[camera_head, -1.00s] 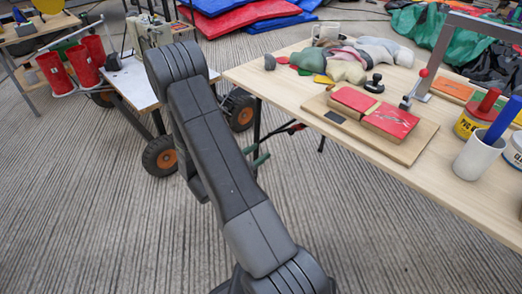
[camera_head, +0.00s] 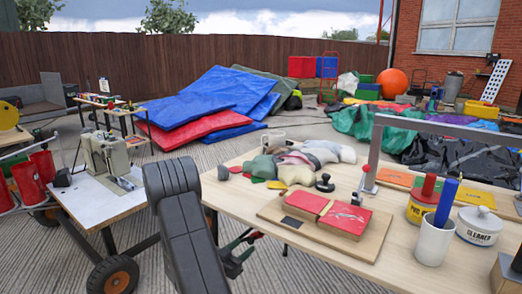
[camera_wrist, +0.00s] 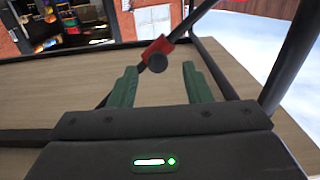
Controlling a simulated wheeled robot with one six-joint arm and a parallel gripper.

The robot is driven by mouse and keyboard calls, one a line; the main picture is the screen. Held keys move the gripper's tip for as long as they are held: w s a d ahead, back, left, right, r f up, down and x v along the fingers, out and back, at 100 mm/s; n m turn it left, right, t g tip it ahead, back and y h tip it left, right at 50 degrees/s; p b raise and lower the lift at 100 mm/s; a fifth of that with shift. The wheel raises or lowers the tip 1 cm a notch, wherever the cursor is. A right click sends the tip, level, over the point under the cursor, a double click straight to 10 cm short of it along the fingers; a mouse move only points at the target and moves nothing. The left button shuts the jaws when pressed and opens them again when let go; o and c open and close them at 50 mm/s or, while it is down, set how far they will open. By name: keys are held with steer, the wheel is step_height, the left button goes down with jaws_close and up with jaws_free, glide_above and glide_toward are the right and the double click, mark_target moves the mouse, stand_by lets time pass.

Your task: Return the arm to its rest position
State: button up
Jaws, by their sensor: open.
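My arm (camera_head: 185,225) rises from the bottom of the head view, in front of the near left end of the wooden table (camera_head: 235,205). My gripper (camera_wrist: 160,72) shows in the wrist view with its two green fingers apart and nothing held between them. A black knob on a red fitting (camera_wrist: 155,55) appears in line with the gap between the fingers; I cannot tell how far off it is. In the head view, part of the green gripper shows low beside my arm, below the table edge; the rest is hidden by my arm.
The table bears red blocks on a board (camera_head: 330,212), a white cup (camera_head: 433,240), a tub (camera_head: 478,226) and soft coloured pieces. A wheeled cart (camera_head: 100,205) stands close on the left, with red buckets beyond. In the wrist view, dark bars (camera_wrist: 290,60) frame a wooden surface.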

steer(key=shift+x, duration=1.2)
steer(key=shift+d+r, duration=0.15)
steer(key=shift+r, duration=0.1)
steer(key=shift+s+d, duration=0.15)
